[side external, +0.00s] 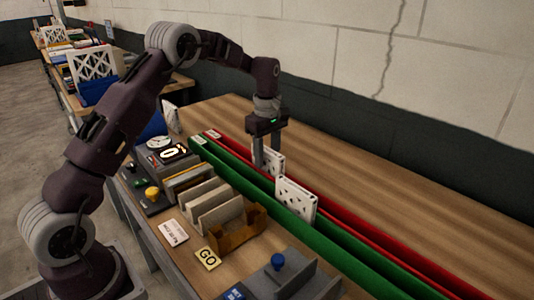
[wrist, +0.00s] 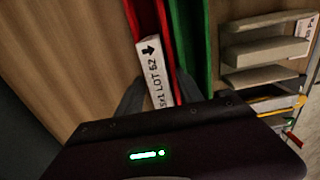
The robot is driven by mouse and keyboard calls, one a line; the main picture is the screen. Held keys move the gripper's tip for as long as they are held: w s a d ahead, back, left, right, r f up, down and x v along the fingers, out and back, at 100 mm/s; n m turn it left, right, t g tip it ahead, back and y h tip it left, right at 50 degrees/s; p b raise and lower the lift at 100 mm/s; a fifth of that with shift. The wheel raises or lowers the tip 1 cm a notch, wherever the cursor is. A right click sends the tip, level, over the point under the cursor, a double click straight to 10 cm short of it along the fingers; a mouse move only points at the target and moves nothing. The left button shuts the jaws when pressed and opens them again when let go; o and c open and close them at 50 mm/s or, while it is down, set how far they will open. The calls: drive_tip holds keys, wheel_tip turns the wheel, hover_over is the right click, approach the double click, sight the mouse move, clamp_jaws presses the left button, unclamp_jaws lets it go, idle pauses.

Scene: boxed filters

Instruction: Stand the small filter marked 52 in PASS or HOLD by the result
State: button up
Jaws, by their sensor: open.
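A small white lattice filter (side external: 270,162) stands upright in or at the red channel (side external: 340,218). In the wrist view its white label edge (wrist: 151,68) reads "LOT 52" with an arrow. My gripper (side external: 266,152) is open around this filter; in the wrist view its fingers (wrist: 160,95) lie on either side of the label. The green channel (side external: 262,191) runs alongside the red one. Small tags at the channel ends are too small to read.
A second white lattice filter (side external: 296,198) stands nearby along the channels, seemingly in the green one. The table behind the red channel is clear.

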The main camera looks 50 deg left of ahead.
wheel_tip(320, 180, up, 12)
drive_tip(key=s+d+r+m+t, duration=0.1)
drive_tip(key=s+d+r+m, duration=0.3)
drive_tip(key=s+r, duration=0.35)
drive_tip(key=s+d+r+m+t, duration=0.25)
drive_tip(key=s+d+m, duration=0.25)
drive_tip(key=s, duration=0.5)
drive_tip(key=s+d+f+m, duration=0.1)
drive_tip(key=s+f+m, duration=0.1)
drive_tip(key=s, duration=0.3)
drive_tip(key=s+d+f+m+t, duration=0.1)
drive_tip(key=s+f+m, duration=0.1)
drive_tip(key=s+m, duration=0.2)
drive_tip(key=s+d+f+m+t, duration=0.1)
drive_tip(key=s+d+f+m, duration=0.1)
drive_tip(key=s, duration=0.5)
drive_tip(key=shift+s+f+m, duration=0.2)
drive_tip(key=shift+s+m, duration=0.2)
drive_tip(key=shift+m, duration=0.1)
